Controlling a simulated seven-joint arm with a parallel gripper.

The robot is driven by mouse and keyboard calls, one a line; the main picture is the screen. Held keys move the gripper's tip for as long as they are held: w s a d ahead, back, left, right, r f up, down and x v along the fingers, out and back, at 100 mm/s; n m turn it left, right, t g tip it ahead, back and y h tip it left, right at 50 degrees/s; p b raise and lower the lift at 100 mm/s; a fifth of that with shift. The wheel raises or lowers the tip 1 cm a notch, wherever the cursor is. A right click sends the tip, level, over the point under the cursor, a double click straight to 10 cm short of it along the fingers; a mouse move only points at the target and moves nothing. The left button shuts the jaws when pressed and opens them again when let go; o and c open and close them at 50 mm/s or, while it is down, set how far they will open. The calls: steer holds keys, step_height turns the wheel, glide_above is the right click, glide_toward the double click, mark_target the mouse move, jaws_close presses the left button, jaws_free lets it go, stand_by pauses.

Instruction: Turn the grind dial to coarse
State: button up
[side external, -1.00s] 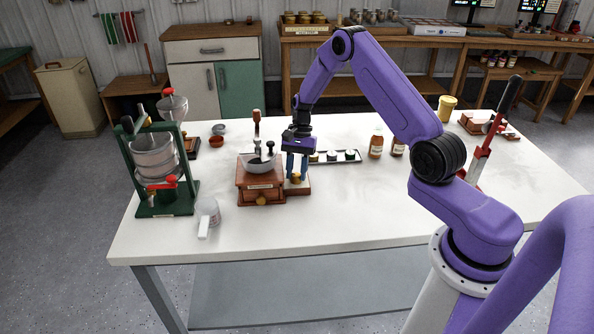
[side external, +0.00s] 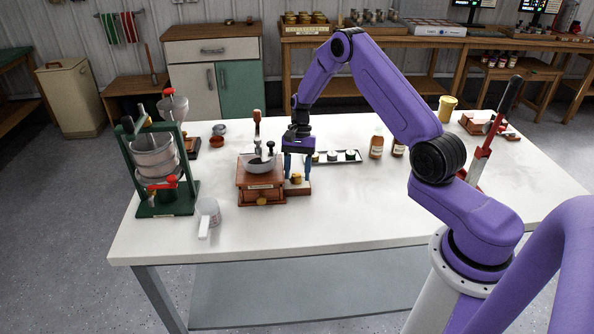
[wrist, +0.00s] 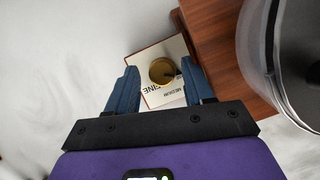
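The grind dial is a small brass knob (side external: 296,178) on the low wooden base beside the grinder (side external: 261,184). In the wrist view the dial (wrist: 161,71) sits on a pale plate (wrist: 150,52) with lettering; "FINE" is readable upside down, and other words are small or hidden. A dark mark shows on the dial's right side. My gripper (side external: 297,170) points down over the dial, fingers open. In the wrist view its blue fingers (wrist: 160,84) are on either side of the dial, with gaps. I cannot tell how far their tips are above the plate.
The grinder's grey bowl (wrist: 295,60) rises close on the right in the wrist view. A green press (side external: 155,170) and white scoop (side external: 208,214) are left.

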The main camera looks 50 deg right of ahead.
steer(key=shift+w+a, duration=0.1)
steer(key=shift+w, duration=0.05)
steer(key=m+t, duration=0.1)
steer(key=m, duration=0.2)
steer(key=m+t, duration=0.1)
steer(key=m, duration=0.2)
steer(key=shift+s, duration=0.2)
steer(key=m+t, duration=0.2)
steer(key=m, duration=0.2)
steer(key=shift+s+m, duration=0.15)
steer(key=shift+m, duration=0.25)
steer(key=shift+r+m+t, duration=0.15)
steer(key=shift+m+t, duration=0.15)
steer(key=shift+m, duration=0.5)
steer(key=v, duration=1.7)
steer(key=s+a+r+n+g+h, duration=0.1)
steer(key=s+a+r+n, duration=0.1)
steer(key=s+a+n, duration=0.5)
steer(key=s+a+r+n+g+h, duration=0.1)
steer(key=s+a+r+n+g, duration=0.1)
steer(key=s+a+n, duration=0.6)
steer(key=shift+a+n, duration=2.7)
steer(key=shift+n, duration=0.2)
